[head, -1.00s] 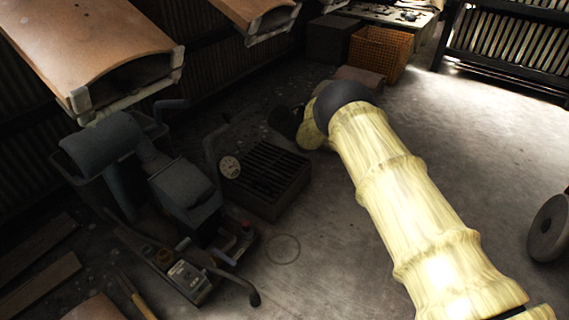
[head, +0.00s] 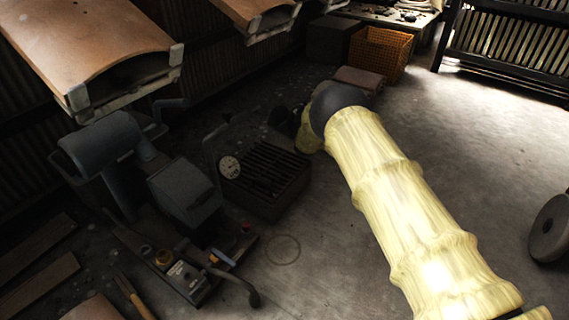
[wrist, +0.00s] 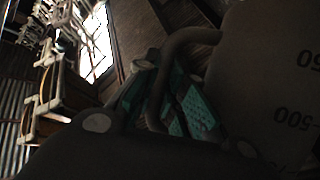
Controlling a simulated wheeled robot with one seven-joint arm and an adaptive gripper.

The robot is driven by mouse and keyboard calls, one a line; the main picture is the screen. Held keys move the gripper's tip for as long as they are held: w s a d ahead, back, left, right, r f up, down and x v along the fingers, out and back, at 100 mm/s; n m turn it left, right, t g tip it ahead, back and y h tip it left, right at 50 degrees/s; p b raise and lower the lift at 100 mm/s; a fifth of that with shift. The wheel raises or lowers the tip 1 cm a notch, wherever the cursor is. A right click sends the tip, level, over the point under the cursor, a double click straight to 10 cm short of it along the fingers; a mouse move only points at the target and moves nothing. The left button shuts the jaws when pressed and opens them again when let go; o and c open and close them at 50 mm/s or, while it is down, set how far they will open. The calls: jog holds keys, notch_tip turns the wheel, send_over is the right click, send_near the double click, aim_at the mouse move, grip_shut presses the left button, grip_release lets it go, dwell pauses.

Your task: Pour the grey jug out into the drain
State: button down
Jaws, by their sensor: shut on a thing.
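The grey jug (wrist: 270,85) fills the right side of the wrist view. Printed volume marks show on its wall, turned nearly upside down in the picture. Its curved handle (wrist: 168,62) runs between the teal-padded fingers of my gripper (wrist: 160,100), which is shut on it. The jug's mouth and contents are out of sight. In the head view the drain (head: 262,180) is a dark slatted grate in a low box on the floor, left of my yellow-sleeved arm. My gripper and the jug are too dark there to make out clearly near the grate's far side.
A round dial (head: 229,167) shows at the grate's left edge. Dark grey machinery (head: 185,192) stands left of it, with a control box (head: 185,278) in front. An orange crate (head: 380,53) stands at the back. The floor right of my arm is open up to a round disc (head: 551,228).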

jog(key=shift+s+a+r+n+t+b, duration=0.35)
jog(key=shift+s+n+t+b, duration=0.25)
jog(key=shift+t+b, duration=0.4)
dwell(0.7)
jog(key=shift+s+a+f+n+t+y+b, duration=0.1)
jog(key=shift+s+a+n+t+y+b, duration=0.1)
jog(key=shift+s+n+t+b, duration=0.2)
jog(key=shift+s+a+f+n+t+y+b, duration=0.1)
jog(key=shift+s+a+n+t+y+b, duration=0.15)
jog(key=shift+t+b, duration=0.2)
dwell(0.6)
jog(key=shift+s+n, duration=0.1)
jog(key=shift+n, duration=0.15)
jog(key=shift+r+t, duration=0.1)
jog(key=shift+t, duration=0.15)
jog(key=shift+s+a+f+n+t+y, duration=0.4)
jog(key=shift+s+n+t+y, duration=0.15)
jog(key=shift+s+n+y, duration=0.15)
jog(key=shift+s+a+f+n+t+y, duration=0.25)
jog(key=shift+s+a+n+t+y, duration=0.1)
jog(key=shift+s+n+t+y, duration=0.35)
dwell(1.4)
